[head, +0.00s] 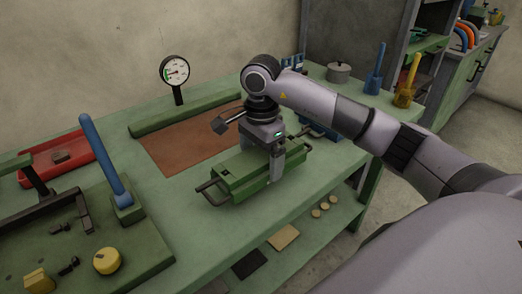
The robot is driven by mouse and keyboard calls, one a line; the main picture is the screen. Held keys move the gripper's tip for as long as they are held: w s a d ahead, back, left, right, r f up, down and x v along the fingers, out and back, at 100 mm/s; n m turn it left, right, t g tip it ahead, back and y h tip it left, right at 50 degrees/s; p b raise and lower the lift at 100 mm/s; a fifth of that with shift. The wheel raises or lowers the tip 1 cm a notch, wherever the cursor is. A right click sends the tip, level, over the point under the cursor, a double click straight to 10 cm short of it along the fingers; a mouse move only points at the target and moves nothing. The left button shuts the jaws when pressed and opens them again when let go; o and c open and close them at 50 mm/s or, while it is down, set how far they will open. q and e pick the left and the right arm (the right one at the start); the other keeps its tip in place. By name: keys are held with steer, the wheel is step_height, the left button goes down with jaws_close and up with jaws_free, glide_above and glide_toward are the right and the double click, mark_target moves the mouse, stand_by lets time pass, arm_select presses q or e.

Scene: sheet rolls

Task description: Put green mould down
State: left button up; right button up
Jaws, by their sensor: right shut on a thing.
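The green mould (244,179) is a long box with a dark bar handle at each end. It is at the middle of the green workbench, close to its front edge. My right gripper (272,162) comes down from above and is shut on the green mould near its right part. I cannot tell whether the mould's underside touches the bench top. The gripper hides part of the mould's top and far side. My left gripper is out of view.
A brown mat (190,148) lies behind the mould, with a gauge (175,73) beyond it. A red tray (62,157) and a blue-handled lever (106,160) stand left. A pot (339,72) stands at the back right. Bare bench top lies left of the mould.

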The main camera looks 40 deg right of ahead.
step_height(320, 180, down, 3)
steer(key=shift+w+f, duration=0.1)
steer(key=shift+f, duration=0.15)
steer(key=shift+f, duration=0.15)
steer(key=o, duration=1.7)
steer(key=shift+f, duration=0.15)
step_height(320, 180, up, 11)
steer(key=shift+f, duration=0.1)
steer(key=shift+r, duration=0.7)
